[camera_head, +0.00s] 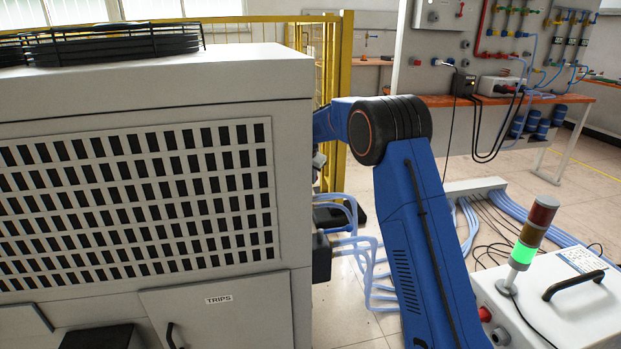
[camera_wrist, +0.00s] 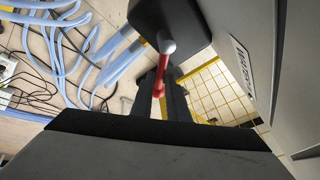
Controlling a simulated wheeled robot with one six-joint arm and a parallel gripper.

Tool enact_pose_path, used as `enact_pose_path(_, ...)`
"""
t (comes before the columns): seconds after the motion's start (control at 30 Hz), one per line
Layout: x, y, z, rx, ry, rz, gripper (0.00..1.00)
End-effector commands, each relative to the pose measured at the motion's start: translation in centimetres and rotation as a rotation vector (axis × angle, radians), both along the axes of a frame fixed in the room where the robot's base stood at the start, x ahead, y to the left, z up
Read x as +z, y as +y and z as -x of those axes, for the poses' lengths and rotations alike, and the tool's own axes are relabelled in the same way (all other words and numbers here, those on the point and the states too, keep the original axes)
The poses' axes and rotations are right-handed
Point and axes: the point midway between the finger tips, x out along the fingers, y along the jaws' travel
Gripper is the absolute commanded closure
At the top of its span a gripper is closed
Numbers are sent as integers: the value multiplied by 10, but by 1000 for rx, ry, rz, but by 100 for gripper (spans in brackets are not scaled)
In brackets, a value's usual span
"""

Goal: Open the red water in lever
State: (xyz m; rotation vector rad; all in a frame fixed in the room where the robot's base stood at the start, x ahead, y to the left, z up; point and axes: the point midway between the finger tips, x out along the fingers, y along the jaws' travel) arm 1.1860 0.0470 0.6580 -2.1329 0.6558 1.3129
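In the wrist view a red lever (camera_wrist: 162,75) with a silver-grey pivot end (camera_wrist: 166,43) sticks out from a dark fitting on the side of a grey cabinet. My gripper (camera_wrist: 161,88) shows as two dark fingers, apart, with the lever's red end appearing between them. I cannot tell whether either finger touches the lever. A label starting "WATER" (camera_wrist: 240,60) is on the cabinet panel beside it. In the head view the cabinet (camera_head: 299,200) hides the lever and my gripper.
The cabinet wall stands close on the right in the wrist view. Blue hoses (camera_wrist: 45,45) and black cables lie on the left. A white box with a signal tower (camera_head: 524,250), lit green, stands at the right in the head view. A yellow fence (camera_head: 345,60) is behind.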

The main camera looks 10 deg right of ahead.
Motion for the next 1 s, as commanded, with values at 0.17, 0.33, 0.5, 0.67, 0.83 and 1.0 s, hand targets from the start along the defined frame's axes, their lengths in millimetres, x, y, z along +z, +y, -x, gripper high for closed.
enact_pose_path(0.17, 0, 0, 0, 0, -1, -1, 70)
enact_pose_path(0.33, 0, 0, 0, 0, -1, -1, 70)
enact_pose_path(0.5, 12, 0, 0, 0, -1, 0, 70)
enact_pose_path(0.67, 38, 0, -1, 1, -2, -1, 70)
enact_pose_path(0.83, 68, 0, -1, 0, -3, 0, 70)
enact_pose_path(1.0, 89, 0, 0, 0, -1, -1, 70)
